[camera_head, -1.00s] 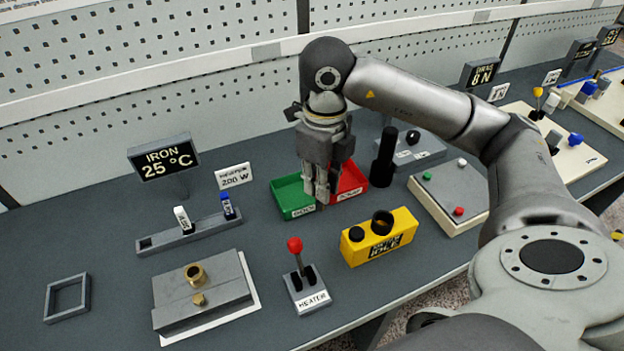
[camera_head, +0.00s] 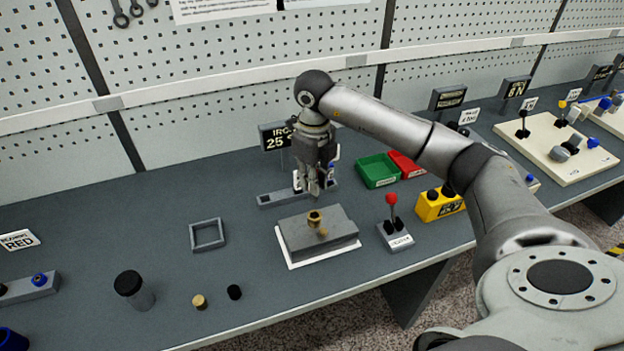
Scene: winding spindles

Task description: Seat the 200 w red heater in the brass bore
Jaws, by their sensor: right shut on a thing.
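The brass bore (camera_head: 315,216) stands on a grey block (camera_head: 340,231) on a white base, near the middle of the table. My right gripper (camera_head: 314,192) points down above and slightly behind the bore, apart from it. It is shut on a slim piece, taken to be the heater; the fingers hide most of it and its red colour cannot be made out. A small grey rack (camera_head: 268,201) stands behind the block, with white and blue pieces partly hidden by my gripper. My left gripper is out of view.
The iron temperature sign (camera_head: 273,136) stands behind my gripper. A red-knobbed heater switch (camera_head: 396,236), a yellow box (camera_head: 438,207) and green (camera_head: 378,171) and red trays are to the right. A grey square frame (camera_head: 207,235) lies left, with clear table around it.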

